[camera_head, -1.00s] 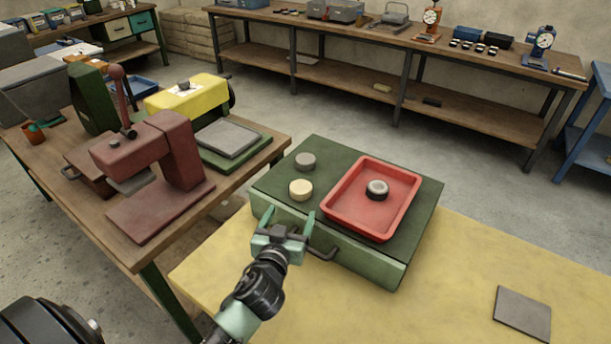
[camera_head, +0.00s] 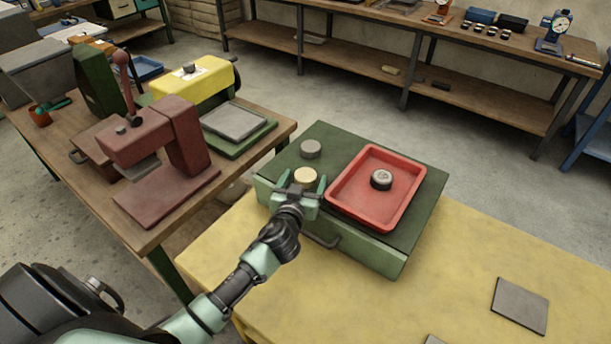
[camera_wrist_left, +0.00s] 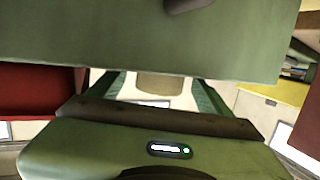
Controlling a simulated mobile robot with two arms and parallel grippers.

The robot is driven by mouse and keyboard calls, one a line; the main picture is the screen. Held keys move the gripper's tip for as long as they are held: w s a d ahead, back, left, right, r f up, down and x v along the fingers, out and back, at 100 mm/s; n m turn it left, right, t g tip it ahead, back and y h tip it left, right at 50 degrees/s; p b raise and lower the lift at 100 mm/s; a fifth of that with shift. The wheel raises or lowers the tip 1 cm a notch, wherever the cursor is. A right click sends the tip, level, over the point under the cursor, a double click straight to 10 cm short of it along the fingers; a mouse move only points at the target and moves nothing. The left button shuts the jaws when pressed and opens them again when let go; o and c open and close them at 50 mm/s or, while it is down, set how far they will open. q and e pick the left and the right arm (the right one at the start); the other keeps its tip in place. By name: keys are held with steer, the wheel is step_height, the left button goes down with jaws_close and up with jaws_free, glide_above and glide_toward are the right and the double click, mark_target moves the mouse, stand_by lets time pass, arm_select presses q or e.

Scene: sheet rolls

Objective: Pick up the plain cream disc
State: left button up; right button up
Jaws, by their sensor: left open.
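The plain cream disc (camera_head: 305,175) lies on top of the dark green case (camera_head: 345,146), left of the red tray. My left gripper (camera_head: 301,181) is open, with its fingers on either side of the near part of the disc. I cannot tell whether they touch it. In the left wrist view the disc (camera_wrist_left: 160,85) shows between the two green fingers (camera_wrist_left: 160,94), partly hidden by the case's edge and the gripper body. My right gripper is not in view.
A grey disc (camera_head: 310,149) lies just behind the cream one. The red tray (camera_head: 347,201) holds a dark-rimmed grey disc (camera_head: 381,179). A maroon press (camera_head: 170,160) stands on the wooden bench at left. The yellow table (camera_head: 430,295) is mostly clear, with a grey plate (camera_head: 520,306).

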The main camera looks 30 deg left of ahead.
arm_select(q)
steer(key=c, duration=1.5)
steer(key=shift+r, duration=0.1)
